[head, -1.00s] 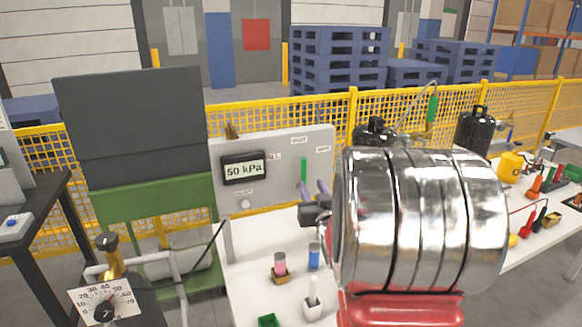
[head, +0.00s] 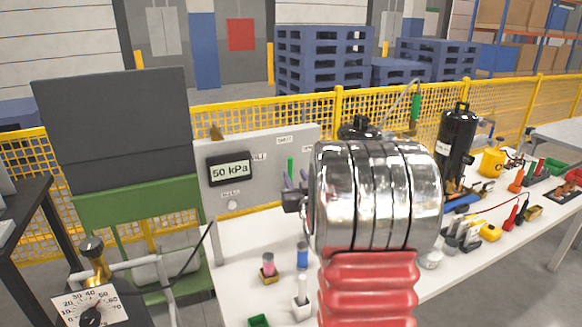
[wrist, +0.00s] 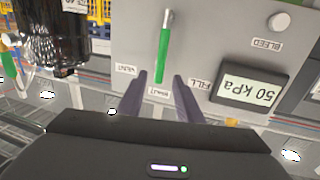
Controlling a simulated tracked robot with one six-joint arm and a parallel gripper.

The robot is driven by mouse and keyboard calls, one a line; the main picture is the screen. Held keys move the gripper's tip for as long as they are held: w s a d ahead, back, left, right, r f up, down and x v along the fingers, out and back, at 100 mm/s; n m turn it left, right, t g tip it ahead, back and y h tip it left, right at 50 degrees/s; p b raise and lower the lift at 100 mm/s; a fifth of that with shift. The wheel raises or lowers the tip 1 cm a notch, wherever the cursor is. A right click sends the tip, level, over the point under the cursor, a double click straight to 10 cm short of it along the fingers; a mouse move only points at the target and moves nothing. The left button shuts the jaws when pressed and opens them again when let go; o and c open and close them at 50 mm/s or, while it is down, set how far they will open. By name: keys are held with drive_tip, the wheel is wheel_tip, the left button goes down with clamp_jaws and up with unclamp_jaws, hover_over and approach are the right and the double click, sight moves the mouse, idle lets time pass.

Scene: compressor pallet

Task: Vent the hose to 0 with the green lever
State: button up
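The green lever (head: 290,167) stands on a pale grey panel (head: 265,150). In the wrist view the lever (wrist: 164,53) points at the SHUT label (wrist: 158,93), with VENT (wrist: 125,70) on the left and FILL (wrist: 199,84) on the right. The panel display (head: 231,170) reads 50 kPa. My gripper (wrist: 161,78) is open, its two purple fingers on either side of the lever's labelled end with gaps visible. In the head view my arm hides part of the panel and the fingers.
A bleed knob (head: 232,205) sits below the display. Small cups and tools lie on the white bench (head: 240,280). A dial gauge (head: 90,306) is at lower left.

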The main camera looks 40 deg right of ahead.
sight(291, 167)
drive_tip(key=x, duration=0.8)
drive_tip(key=shift+c, duration=0.4)
clamp_jaws()
